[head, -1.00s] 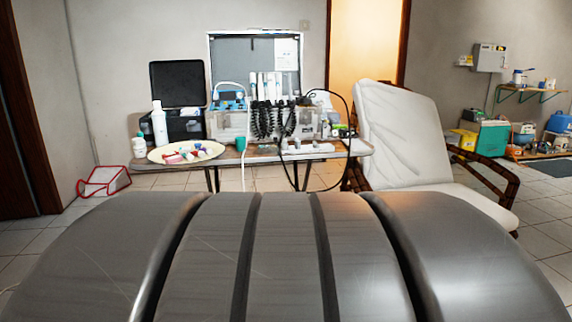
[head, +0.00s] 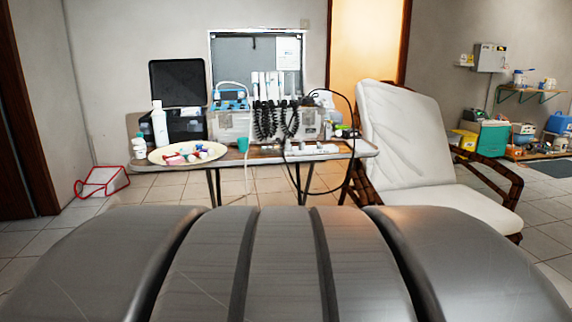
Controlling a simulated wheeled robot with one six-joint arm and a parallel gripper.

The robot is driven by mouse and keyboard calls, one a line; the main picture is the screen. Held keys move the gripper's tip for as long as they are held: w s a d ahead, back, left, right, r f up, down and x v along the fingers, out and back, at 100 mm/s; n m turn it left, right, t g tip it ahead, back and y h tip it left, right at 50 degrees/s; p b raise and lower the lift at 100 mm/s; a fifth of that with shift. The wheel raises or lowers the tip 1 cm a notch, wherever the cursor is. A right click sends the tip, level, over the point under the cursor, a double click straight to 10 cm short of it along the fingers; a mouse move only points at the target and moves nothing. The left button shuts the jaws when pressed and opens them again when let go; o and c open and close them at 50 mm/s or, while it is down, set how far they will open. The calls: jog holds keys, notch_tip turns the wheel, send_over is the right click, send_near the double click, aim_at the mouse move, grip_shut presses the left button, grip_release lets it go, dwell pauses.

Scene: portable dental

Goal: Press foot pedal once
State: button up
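No foot pedal can be made out in the head view. The floor under and in front of the table is partly hidden by a large grey ribbed surface across the bottom of the view. A dental unit (head: 230,124) with coiled black hoses (head: 266,121) stands on a table (head: 345,150). A black cable hangs from the unit past the table's right end toward the floor. My gripper is not in view.
A white reclining chair (head: 408,130) with a dark wooden frame stands right of the table. Tiled floor (head: 160,188) is open left of the table legs. A green box (head: 491,138) stands at far right.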

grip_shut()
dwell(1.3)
